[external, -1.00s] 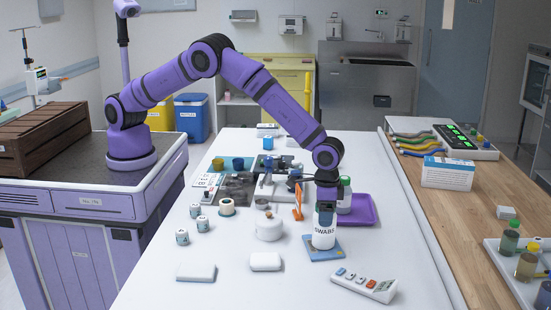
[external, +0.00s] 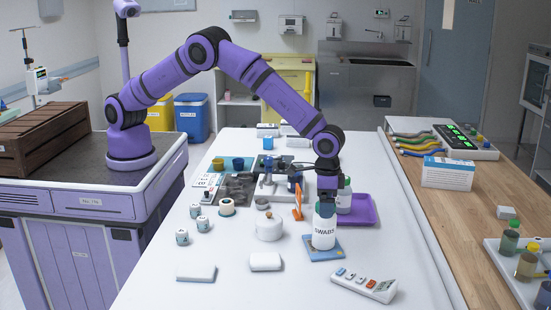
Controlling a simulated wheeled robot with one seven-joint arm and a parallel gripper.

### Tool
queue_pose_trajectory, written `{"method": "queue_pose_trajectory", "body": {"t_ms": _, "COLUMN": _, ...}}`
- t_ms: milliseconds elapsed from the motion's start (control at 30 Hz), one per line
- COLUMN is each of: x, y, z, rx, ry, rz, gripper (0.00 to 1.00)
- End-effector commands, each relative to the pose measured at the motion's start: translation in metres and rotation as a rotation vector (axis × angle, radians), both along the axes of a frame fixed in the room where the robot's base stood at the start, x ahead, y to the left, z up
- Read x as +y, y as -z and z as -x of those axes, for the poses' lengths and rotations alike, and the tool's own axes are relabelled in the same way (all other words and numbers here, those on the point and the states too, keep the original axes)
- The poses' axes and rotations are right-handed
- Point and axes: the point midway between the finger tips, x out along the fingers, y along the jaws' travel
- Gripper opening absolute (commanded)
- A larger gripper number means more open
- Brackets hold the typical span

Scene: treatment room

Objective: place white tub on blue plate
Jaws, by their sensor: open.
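The white tub (external: 323,230), labelled SWABS with a dark top, stands upright on the blue plate (external: 324,255), a flat blue square on the white table. My gripper (external: 326,203) points straight down at the top of the tub. It is open, with its fingers just above or around the tub's dark lid; I cannot tell whether they touch it. The tub covers the middle of the plate, and the plate's front and side edges show.
A purple tray (external: 361,212) with a green-capped bottle (external: 344,195) stands close behind the tub. An orange stand (external: 298,203) and a round white container (external: 269,229) are to the left. A remote-like device (external: 364,285) lies in front right.

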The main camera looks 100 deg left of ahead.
Motion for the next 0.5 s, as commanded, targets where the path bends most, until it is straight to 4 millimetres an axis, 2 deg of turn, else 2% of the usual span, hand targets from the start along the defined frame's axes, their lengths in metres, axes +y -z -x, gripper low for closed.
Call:
{"method": "queue_pose_trajectory", "body": {"t_ms": 100, "x": 0.000, "y": -0.027, "z": -0.001, "rx": -0.003, "ry": 0.000, "rz": 0.002, "gripper": 0.97}}
{"method": "queue_pose_trajectory", "body": {"t_ms": 300, "x": 0.000, "y": -0.063, "z": 0.000, "rx": -0.003, "ry": 0.000, "rz": 0.001, "gripper": 0.97}}
{"method": "queue_pose_trajectory", "body": {"t_ms": 500, "x": 0.000, "y": -0.083, "z": 0.000, "rx": 0.000, "ry": -0.001, "rz": 0.001, "gripper": 0.97}}
